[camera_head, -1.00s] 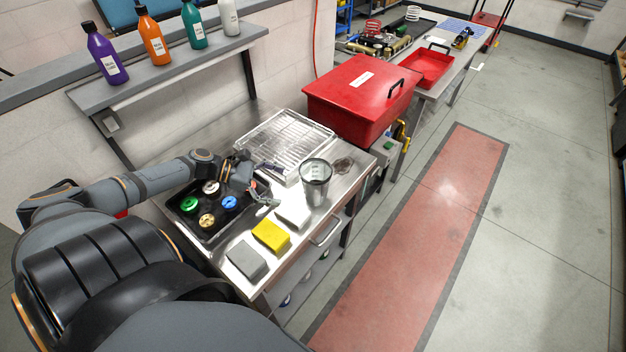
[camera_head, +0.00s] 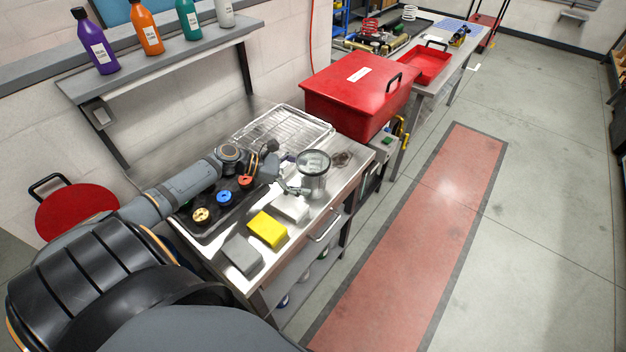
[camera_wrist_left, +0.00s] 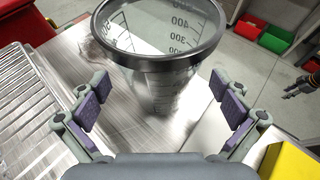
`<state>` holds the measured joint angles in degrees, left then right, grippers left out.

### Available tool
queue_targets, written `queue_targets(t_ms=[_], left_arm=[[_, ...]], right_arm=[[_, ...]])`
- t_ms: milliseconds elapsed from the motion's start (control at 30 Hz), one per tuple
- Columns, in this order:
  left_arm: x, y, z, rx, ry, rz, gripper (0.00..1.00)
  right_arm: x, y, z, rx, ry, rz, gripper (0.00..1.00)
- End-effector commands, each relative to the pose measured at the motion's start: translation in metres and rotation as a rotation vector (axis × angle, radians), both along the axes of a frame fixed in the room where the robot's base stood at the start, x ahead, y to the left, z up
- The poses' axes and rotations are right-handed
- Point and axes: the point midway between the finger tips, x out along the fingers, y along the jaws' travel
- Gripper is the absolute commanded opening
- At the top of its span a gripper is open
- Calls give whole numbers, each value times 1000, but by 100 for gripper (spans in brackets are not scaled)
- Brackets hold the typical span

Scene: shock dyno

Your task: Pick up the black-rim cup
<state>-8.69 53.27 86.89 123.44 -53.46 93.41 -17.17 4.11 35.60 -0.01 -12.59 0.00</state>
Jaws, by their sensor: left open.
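The black-rim cup (camera_head: 313,176) is a clear measuring cup with a dark rim and volume marks. It stands upright near the right end of the steel bench. In the left wrist view the cup (camera_wrist_left: 165,75) fills the upper middle, ahead of my gripper. My left gripper (camera_head: 288,186) is open right beside the cup, on its left. In the left wrist view its two purple-padded fingers (camera_wrist_left: 163,108) are spread to either side of the cup's lower part. I cannot tell whether a pad touches it.
A tray (camera_head: 180,222) with coloured caps lies under my left arm. White (camera_head: 290,208), yellow (camera_head: 267,229) and grey (camera_head: 242,255) blocks line the bench's front. A wire rack (camera_head: 282,130) lies behind the cup, and a red box (camera_head: 360,95) stands beyond.

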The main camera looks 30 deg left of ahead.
Motion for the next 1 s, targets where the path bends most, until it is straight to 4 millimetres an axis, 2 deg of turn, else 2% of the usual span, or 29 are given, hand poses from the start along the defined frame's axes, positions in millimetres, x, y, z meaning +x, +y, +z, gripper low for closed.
queue_targets(t_ms=[100,300,767,1000], left_arm=[[6,-7,-3,-1,-1,0,100],[6,-7,-3,2,1,0,100],[5,-7,-4,2,1,0,39],[5,-7,-3,2,1,0,38]], right_arm=[[0,0,-1,0,0,0,40],[0,-4,-1,-4,1,2,40],[-1,-8,0,-10,3,3,40],[-1,-8,0,-10,3,3,40]])
